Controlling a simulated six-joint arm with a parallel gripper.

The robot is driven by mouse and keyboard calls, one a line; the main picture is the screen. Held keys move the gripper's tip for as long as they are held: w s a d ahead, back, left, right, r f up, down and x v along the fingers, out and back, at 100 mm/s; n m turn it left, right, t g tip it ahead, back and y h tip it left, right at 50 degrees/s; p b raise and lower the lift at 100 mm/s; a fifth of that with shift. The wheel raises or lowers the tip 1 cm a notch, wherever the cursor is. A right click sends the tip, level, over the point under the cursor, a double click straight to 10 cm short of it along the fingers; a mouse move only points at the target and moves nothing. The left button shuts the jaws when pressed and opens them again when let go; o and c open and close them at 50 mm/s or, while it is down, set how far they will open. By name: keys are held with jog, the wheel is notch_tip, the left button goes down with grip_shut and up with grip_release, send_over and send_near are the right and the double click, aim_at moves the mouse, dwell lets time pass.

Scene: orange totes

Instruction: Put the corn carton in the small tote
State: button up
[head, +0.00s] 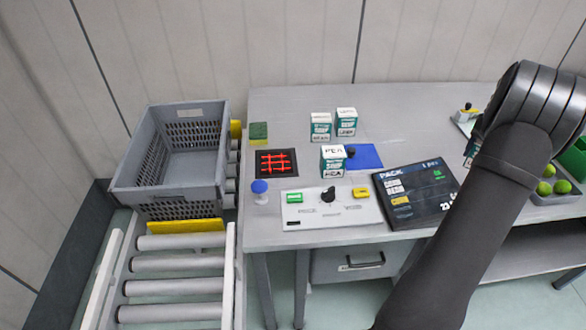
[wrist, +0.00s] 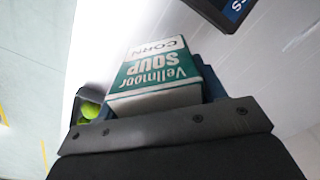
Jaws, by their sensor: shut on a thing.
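The corn carton (wrist: 155,77), white and teal with "Vellmour SOUP CORN" printed on it, is upside down in the wrist view. My gripper (wrist: 160,92) is shut on it; a dark blue finger shows at its right side. In the head view my dark arm hides most of the gripper, and only a sliver of white and teal shows beside the arm. An empty grey slatted tote (head: 170,185) stands at the left on the roller conveyor, far from my gripper. No orange tote shows.
Two cartons (head: 321,127) (head: 346,122) stand at the table's back; a pea carton (head: 333,161) stands nearer. A control panel (head: 310,211), a dark screen (head: 415,193) and a blue mat (head: 364,157) lie on the table. A grey bin of green balls (head: 556,199) is at right.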

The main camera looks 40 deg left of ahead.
jog(key=shift+d, duration=0.6)
jog(key=s+a+r+n, duration=0.15)
jog(key=s+a, duration=0.25)
jog(key=a, duration=1)
jog(key=s+a+n, duration=0.3)
jog(key=s+a, duration=0.2)
jog(key=a, duration=0.9)
jog(key=s+a+n, duration=0.2)
jog(key=s+a, duration=0.2)
jog(key=a, duration=0.9)
jog(key=s+a+r+n, duration=0.1)
jog(key=s+a+n, duration=0.1)
jog(key=s+a, duration=0.75)
jog(key=s+a+n, duration=0.1)
jog(key=s+a, duration=0.6)
jog(key=s, duration=0.6)
jog(key=s+a+r+n, duration=0.1)
jog(key=s+a+n, duration=0.1)
jog(key=s+a, duration=0.75)
jog(key=s+f+m, duration=0.1)
jog(key=f, duration=0.5)
jog(key=s+f, duration=0.2)
jog(key=f, duration=0.4)
jog(key=s+f+m, duration=0.1)
jog(key=f, duration=0.6)
jog(key=shift+s+a+m, duration=0.2)
jog(key=shift+s+m, duration=0.05)
jog(key=shift+m, duration=0.1)
jog(key=shift+f, duration=1.95)
